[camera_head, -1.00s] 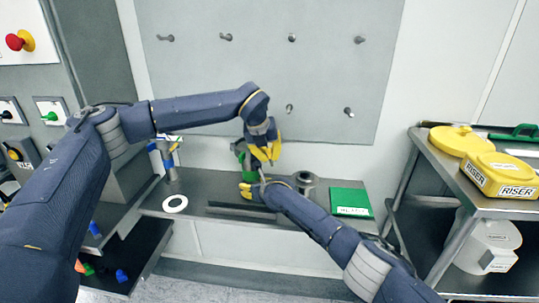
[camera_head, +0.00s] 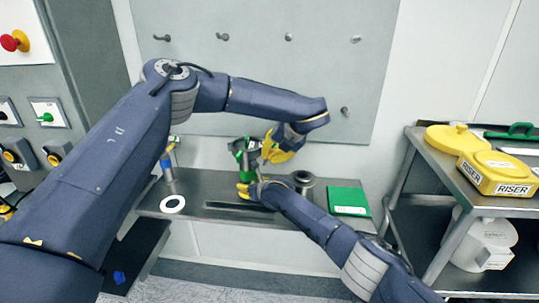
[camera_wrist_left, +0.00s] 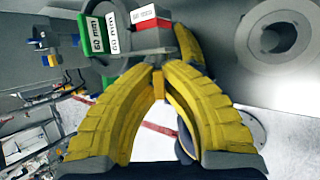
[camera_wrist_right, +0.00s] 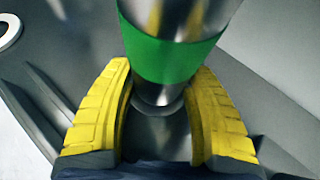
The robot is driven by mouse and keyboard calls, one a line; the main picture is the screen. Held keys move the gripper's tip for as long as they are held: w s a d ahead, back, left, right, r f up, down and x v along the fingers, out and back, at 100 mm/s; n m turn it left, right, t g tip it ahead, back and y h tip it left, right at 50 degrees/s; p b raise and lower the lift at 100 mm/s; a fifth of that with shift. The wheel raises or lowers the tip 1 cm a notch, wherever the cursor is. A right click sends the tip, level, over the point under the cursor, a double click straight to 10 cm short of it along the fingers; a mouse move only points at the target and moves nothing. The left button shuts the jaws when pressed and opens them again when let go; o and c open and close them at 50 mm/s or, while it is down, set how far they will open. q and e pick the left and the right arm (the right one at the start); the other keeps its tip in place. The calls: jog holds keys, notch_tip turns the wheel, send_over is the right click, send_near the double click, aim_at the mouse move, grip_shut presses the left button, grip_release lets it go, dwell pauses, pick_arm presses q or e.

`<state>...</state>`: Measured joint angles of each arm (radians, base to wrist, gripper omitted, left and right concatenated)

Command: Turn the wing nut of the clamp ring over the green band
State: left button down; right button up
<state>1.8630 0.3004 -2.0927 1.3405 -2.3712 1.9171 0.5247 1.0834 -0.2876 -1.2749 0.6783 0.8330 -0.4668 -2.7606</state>
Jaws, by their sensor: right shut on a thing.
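The sifter column with its green band (camera_wrist_right: 165,58) stands upright between the fingers of my right gripper (camera_wrist_right: 160,95) in the right wrist view. These fingers are shut on the metal part at and just below the band. In the head view the column (camera_head: 240,150) stands on the bench, with my right gripper (camera_head: 248,190) low at its base. My left gripper (camera_head: 278,148) is just right of the column's upper part. Its fingertips (camera_wrist_left: 158,70) come together in the left wrist view, with nothing clearly held. I cannot make out the clamp ring or wing nut.
A hollow metal cylinder (camera_head: 303,180) and a green box (camera_head: 348,201) stand right of the column. A white ring (camera_head: 172,204) lies at the bench's left. A pegboard (camera_head: 270,60) rises behind. A cart (camera_head: 440,190) with yellow riser parts (camera_head: 497,172) stands right.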

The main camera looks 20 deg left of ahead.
pick_arm(q)
jog(key=shift+d+f+y, duration=0.1)
jog(key=shift+f+y, duration=0.05)
jog(key=shift+y, duration=0.75)
jog(key=c, duration=1.8)
grip_release()
jog(key=v, duration=1.2)
jog(key=shift+w+d+f, duration=0.1)
jog(key=shift+w+d, duration=0.05)
